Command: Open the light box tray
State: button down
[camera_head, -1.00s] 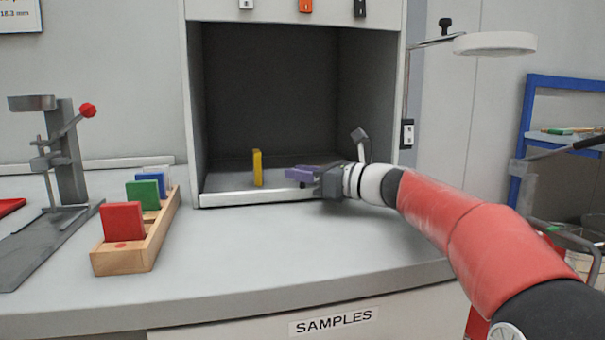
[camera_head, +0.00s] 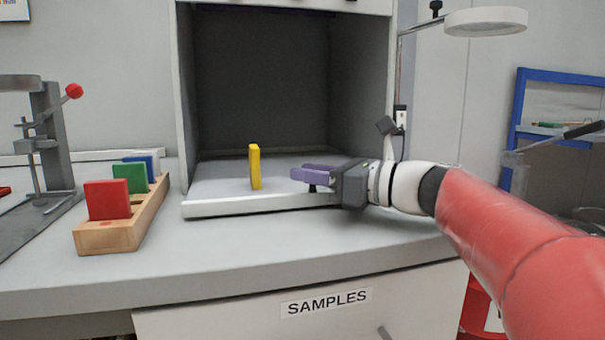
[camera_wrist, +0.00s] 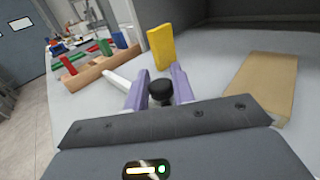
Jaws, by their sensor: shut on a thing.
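The light box (camera_head: 262,80) is a pale cabinet with a dark, open interior. Its grey tray (camera_head: 215,190) has a white front lip (camera_head: 245,207) that stands out past the box's left wall. My gripper (camera_head: 313,174), with purple fingers, is at the right part of the tray's front. In the wrist view the fingers (camera_wrist: 160,92) are closed around a round black knob (camera_wrist: 161,88). A yellow block (camera_head: 254,168) stands upright on the tray, left of my fingers and apart from them; it also shows in the wrist view (camera_wrist: 161,46).
A wooden rack (camera_head: 150,215) with red, green and blue blocks stands on the counter at left, beside a metal stand (camera_head: 45,135). A tan block (camera_wrist: 268,85) lies right of the knob in the wrist view. Counter in front of the tray is clear. A round lamp (camera_head: 486,21) hangs at upper right.

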jog(key=shift+s+d, duration=0.3)
jog(key=shift+s, duration=0.65)
jog(key=shift+s+d, duration=0.25)
jog(key=shift+s, duration=0.75)
jog(key=shift+s+d, duration=0.3)
jog(key=shift+s, duration=0.65)
jog(key=c, duration=1.2)
grip_release()
jog(key=shift+c, duration=0.2)
jog(key=v, duration=0.7)
jog(key=shift+s+d, duration=0.2)
jog(key=shift+d, duration=0.15)
